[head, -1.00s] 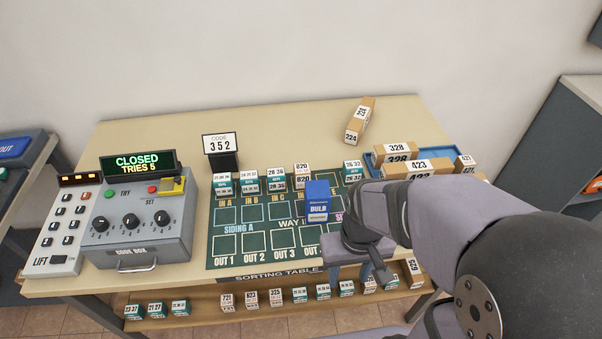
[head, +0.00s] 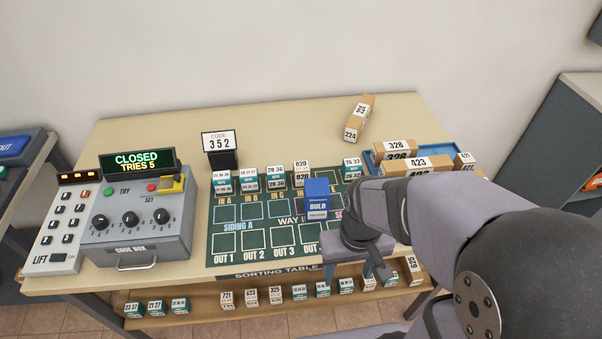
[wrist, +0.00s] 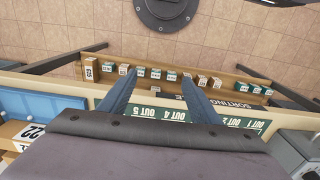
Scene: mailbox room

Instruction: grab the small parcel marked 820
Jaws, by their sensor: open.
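The small parcel marked 820 (head: 301,175) stands upright at the back of the green sorting mat, in the row of small blocks behind the blue bulb box. It is white and brown and nothing touches it. My gripper (head: 378,268) is at the front edge of the table, to the right of and nearer than the parcel. In the wrist view my gripper (wrist: 157,88) has its two fingers apart with nothing between them, over the table's front edge. The parcel is not visible in the wrist view.
The blue bulb box (head: 317,199) stands on the mat (head: 224,243) just in front of the parcel. Teal-and-white blocks (head: 275,179) stand beside it. The grey code box (head: 137,224) stands at left. A lower shelf (head: 205,306) holds several small blocks.

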